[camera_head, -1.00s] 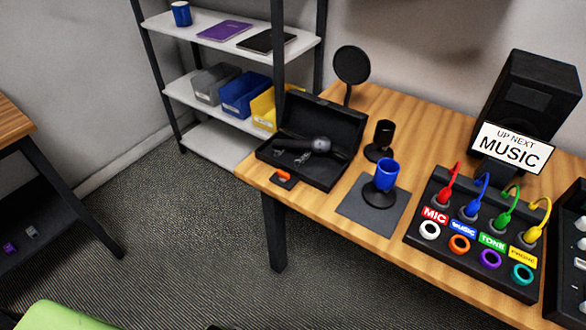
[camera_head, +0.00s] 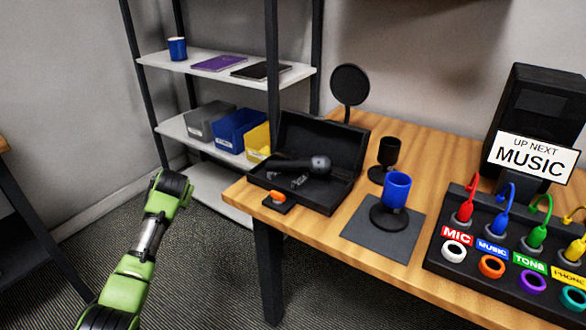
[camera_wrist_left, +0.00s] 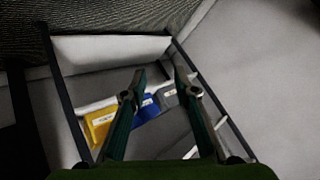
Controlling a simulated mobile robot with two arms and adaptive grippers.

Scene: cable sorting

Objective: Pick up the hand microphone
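The hand microphone (camera_head: 302,164) is dark with a rounded grey head. It lies in an open black case (camera_head: 331,196) at the left end of the wooden table. My left arm has come in at the lower left of the head view, with its wrist out over the floor, left of the table and apart from the case. In the left wrist view my left gripper (camera_wrist_left: 158,82) is open and empty, its two fingers spread in front of the shelf. The microphone does not show in that view. My right gripper is in neither view.
A shelf rack (camera_head: 180,126) with bins stands behind the table's left end. An orange-topped item (camera_head: 277,197) sits at the case's front. A blue cup-shaped microphone (camera_head: 396,190) stands on a grey mat (camera_head: 383,236) to the right. A black round disc on a stand (camera_head: 350,84) rises behind.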

